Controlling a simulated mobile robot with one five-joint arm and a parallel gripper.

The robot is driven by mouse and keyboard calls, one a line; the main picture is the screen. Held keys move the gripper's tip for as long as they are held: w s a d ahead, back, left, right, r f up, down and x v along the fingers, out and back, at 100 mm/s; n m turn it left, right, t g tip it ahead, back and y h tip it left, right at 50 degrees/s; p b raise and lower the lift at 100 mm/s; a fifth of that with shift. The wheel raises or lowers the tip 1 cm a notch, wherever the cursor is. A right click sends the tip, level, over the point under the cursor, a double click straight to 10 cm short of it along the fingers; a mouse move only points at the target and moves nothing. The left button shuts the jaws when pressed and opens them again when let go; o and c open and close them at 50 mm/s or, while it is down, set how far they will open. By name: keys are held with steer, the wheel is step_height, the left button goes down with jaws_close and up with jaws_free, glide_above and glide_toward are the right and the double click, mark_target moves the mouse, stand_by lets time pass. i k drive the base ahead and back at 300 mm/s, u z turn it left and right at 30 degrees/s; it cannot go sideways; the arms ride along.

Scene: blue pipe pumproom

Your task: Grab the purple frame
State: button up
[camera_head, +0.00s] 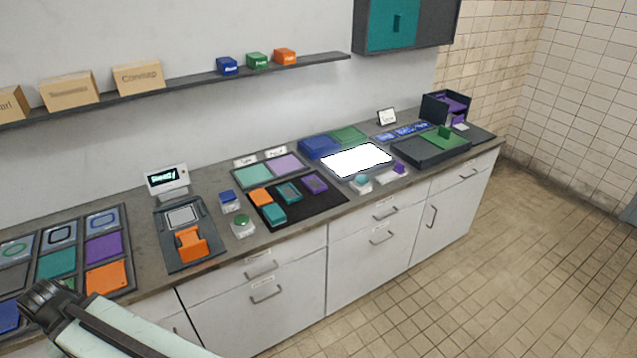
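The purple frame (324,189) lies on the black mat (298,212) on the counter, near the mat's upper right. It looks like a small purple rectangle with a darker middle. A teal frame (279,187) lies just to its left, and an orange block (260,196) and a teal block (274,214) are on the same mat. My gripper (42,298) is at the lower left, over the left end of the counter and well away from the purple frame. I cannot tell whether its fingers are open, and no held object shows.
A scale-like device with an orange part (191,245) and a display (166,180) stand between my gripper and the mat. Small blue and green buttons (242,222) sit beside the mat. A lit white panel (357,160) lies right of it. A shelf (200,80) runs above.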

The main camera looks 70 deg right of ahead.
mark_target(316, 185)
steer(key=z, duration=0.6)
steer(key=i, duration=1.05)
steer(key=z, duration=0.8)
